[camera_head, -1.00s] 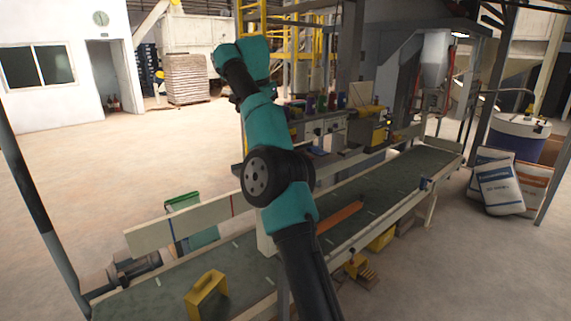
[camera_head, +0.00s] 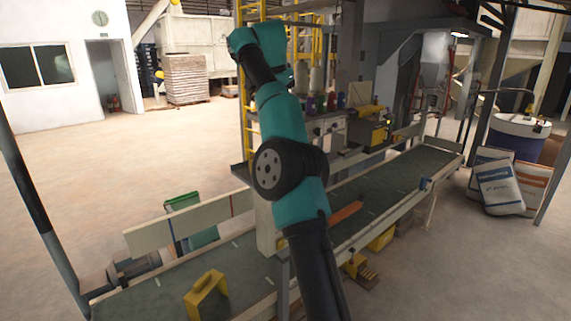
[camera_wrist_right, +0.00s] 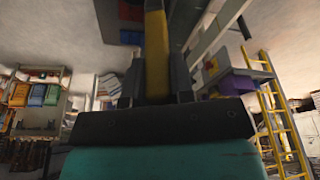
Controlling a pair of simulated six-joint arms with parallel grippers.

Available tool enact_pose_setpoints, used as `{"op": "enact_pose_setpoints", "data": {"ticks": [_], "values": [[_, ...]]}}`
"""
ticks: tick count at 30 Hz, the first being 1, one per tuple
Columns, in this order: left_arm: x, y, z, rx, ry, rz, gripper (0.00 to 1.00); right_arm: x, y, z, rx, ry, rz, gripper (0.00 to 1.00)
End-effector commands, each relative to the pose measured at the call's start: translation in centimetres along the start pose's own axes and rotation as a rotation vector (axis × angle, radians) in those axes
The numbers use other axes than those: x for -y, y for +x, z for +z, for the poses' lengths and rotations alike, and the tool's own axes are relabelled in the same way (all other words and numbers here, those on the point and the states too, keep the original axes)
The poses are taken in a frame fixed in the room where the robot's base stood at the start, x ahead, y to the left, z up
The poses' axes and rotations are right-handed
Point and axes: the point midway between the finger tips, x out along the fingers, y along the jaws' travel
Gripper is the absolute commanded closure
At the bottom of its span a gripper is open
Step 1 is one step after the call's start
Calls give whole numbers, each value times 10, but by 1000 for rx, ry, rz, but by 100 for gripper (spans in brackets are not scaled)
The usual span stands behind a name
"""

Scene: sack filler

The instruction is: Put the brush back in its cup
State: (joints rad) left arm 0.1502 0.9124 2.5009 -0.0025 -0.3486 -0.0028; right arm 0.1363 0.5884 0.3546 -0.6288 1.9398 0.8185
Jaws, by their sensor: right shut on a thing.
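My right gripper (camera_wrist_right: 156,78) is shut on a long yellow handle (camera_wrist_right: 156,50), which looks like the brush's. The handle stands between the two dark fingers and runs out at the top of the right wrist view, so its bristle end cannot be made out. In the head view my right arm rises through the middle, and its gripper and the brush are hidden behind the arm. I cannot make out the brush's cup in either view. My left gripper is in neither view.
A green conveyor belt (camera_head: 400,178) runs diagonally behind my arm, with an orange strip (camera_head: 346,211) and a yellow block-like frame (camera_head: 206,293) on it. Behind it stands a bench with coloured spools (camera_head: 320,103) and a yellow machine (camera_head: 375,132). Filled sacks (camera_head: 499,187) lean at the right.

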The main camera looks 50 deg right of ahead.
Motion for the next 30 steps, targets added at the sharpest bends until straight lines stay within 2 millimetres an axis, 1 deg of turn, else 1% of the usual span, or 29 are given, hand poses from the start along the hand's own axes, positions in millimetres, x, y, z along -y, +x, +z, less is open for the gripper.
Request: {"op": "enact_pose_setpoints", "data": {"ticks": [5,6,9,13,30], "values": [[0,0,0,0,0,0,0,-7,-4,-2,0,5,0,100],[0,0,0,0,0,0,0,-14,-8,-4,0,9,1,100],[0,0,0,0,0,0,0,-24,-13,-7,0,14,2,100],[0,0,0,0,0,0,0,-31,-16,-8,1,16,5,100],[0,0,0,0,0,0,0,-33,-15,-9,0,16,7,100]]}}
